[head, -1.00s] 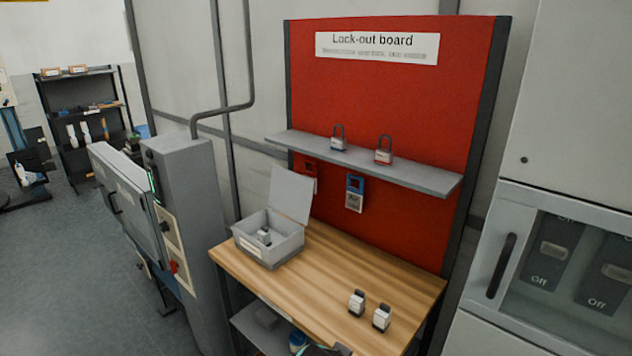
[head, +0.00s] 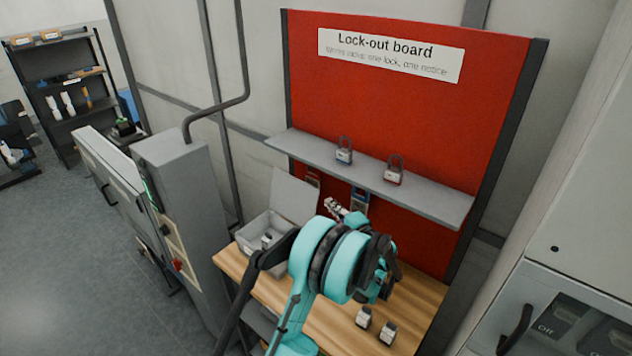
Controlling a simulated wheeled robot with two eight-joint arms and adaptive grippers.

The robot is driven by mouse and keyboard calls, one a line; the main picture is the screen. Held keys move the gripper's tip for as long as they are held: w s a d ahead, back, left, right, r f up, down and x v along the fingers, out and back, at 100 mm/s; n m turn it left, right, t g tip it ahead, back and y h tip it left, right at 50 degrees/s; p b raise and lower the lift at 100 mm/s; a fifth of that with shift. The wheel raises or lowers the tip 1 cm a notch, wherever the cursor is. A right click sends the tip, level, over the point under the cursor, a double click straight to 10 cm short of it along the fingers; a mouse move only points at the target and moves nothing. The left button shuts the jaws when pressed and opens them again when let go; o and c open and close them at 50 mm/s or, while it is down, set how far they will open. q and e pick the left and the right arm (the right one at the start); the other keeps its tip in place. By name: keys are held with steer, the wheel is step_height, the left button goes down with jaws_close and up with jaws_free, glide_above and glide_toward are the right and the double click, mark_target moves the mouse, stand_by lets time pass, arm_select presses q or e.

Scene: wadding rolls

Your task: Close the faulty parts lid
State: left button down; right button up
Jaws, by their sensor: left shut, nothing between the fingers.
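The grey parts box (head: 249,240) sits at the left end of the wooden bench. Its lid (head: 296,194) stands open at the back, tilted up near the red board. A small part (head: 267,240) shows inside the box. My left arm now stands in front of the bench and hides the box's right front. My left gripper (head: 331,205) is shut and empty, above the bench to the right of the lid, and apart from it in the picture. My right gripper is not in view.
The lock-out board (head: 400,110) has a shelf (head: 430,195) with two padlocks, jutting out above the bench (head: 415,290). Two small white-and-dark items (head: 364,317) stand at the bench's front right. A grey cabinet (head: 180,200) is left of the bench.

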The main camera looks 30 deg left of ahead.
mark_target(316, 189)
arm_select(q)
steer(key=x, duration=0.5)
steer(key=b+x, duration=0.1)
steer(key=x, duration=0.4)
steer(key=shift+w+r, duration=0.1)
steer(key=shift+r, duration=0.1)
